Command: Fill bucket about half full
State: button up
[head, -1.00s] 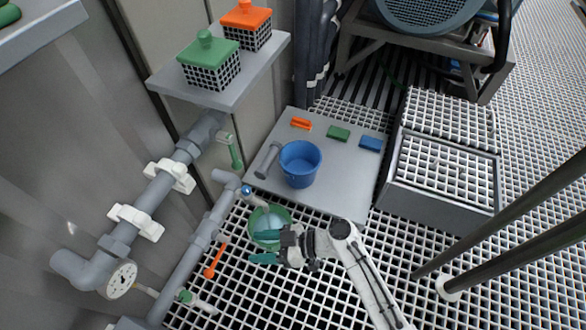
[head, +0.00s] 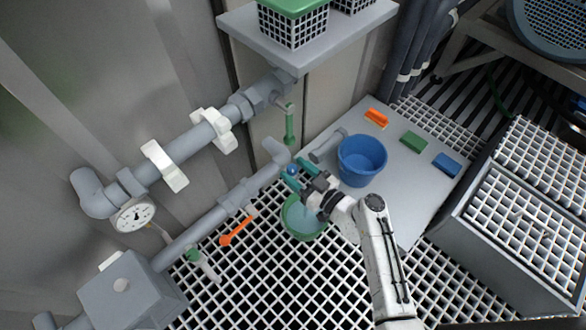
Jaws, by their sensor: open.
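A green bucket (head: 290,228) stands on the grating under the pipe end, with pale bluish content inside that looks like water. Its fill level is hard to judge because my arm covers part of it. A blue bucket (head: 362,168) stands on the grey board to the right. A small blue knob (head: 292,168) is at the end of the lower grey pipe (head: 238,197). My gripper (head: 291,170) is open, its two teal fingers on either side of the blue knob in the picture. I cannot tell whether they touch it.
An orange lever (head: 237,230) and a green-handled valve (head: 203,263) are at the lower pipe. A green lever (head: 290,126) hangs from the upper pipe. A gauge (head: 133,215) is at left. Orange, green and blue brushes lie on the board (head: 410,185). A grated box (head: 520,230) is at right.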

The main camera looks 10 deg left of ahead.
jog(key=shift+x, duration=0.85)
jog(key=c, duration=0.9)
